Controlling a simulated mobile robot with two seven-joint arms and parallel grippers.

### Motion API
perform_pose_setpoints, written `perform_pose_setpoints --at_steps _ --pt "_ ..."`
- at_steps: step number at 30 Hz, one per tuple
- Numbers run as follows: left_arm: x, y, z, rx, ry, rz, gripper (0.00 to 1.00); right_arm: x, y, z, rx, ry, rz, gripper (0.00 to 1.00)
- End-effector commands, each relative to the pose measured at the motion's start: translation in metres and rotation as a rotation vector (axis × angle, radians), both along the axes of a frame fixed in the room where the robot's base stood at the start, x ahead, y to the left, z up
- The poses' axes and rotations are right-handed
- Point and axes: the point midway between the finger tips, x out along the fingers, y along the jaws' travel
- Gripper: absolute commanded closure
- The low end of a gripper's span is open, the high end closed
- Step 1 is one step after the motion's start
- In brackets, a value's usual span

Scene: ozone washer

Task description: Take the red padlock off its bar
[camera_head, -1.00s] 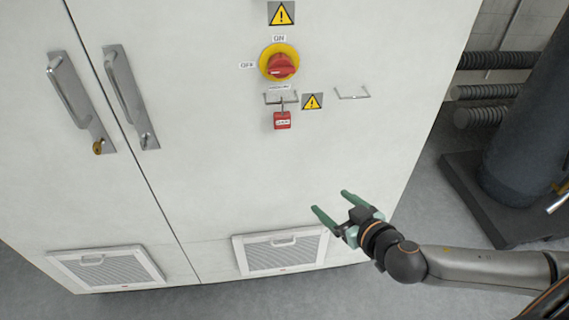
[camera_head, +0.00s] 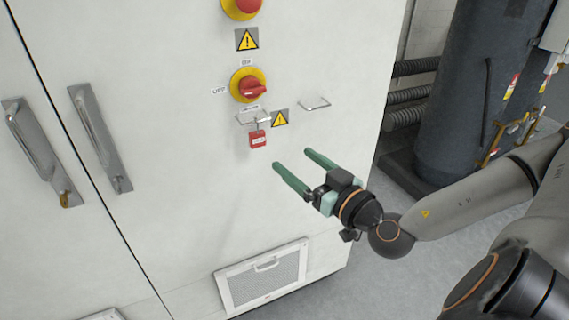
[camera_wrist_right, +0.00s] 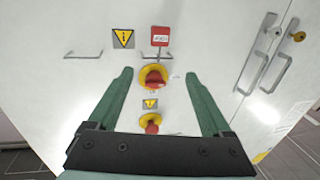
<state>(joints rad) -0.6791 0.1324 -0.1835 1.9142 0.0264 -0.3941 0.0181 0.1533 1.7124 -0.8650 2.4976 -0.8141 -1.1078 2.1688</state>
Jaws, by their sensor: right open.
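The red padlock (camera_head: 257,139) hangs by its shackle from a metal bar (camera_head: 252,118) on the white cabinet front, just below the red and yellow rotary switch (camera_head: 248,86). In the right wrist view the picture is turned over, and the padlock (camera_wrist_right: 160,36) shows above the switch (camera_wrist_right: 153,77). My right gripper (camera_head: 291,163) is open and empty, below and to the right of the padlock and apart from it. Its green fingers point toward the cabinet; in the wrist view they frame the switch. My left gripper is not in view.
A second, empty bar (camera_head: 315,103) is to the right of the padlock, with a yellow warning sign (camera_head: 280,118) between them. Long door handles (camera_head: 100,138) stick out at the left. A dark cylinder (camera_head: 465,90) stands right of the cabinet. A vent (camera_head: 265,279) is low down.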

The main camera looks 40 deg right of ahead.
Motion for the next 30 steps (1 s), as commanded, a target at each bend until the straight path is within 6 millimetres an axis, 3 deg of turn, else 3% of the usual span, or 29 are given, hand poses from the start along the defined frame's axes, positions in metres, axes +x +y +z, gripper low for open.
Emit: perform_pose_setpoints --at_steps 12,15,30 --pt "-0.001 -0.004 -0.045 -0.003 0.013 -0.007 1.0 0.027 -0.001 -0.004 0.001 -0.005 0.0 0.17" --pt "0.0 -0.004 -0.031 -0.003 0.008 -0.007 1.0 0.04 -0.002 0.002 0.005 -0.003 -0.002 0.17" --pt "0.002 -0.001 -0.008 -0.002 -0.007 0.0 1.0 0.102 -0.003 0.003 0.005 -0.002 0.0 0.17"
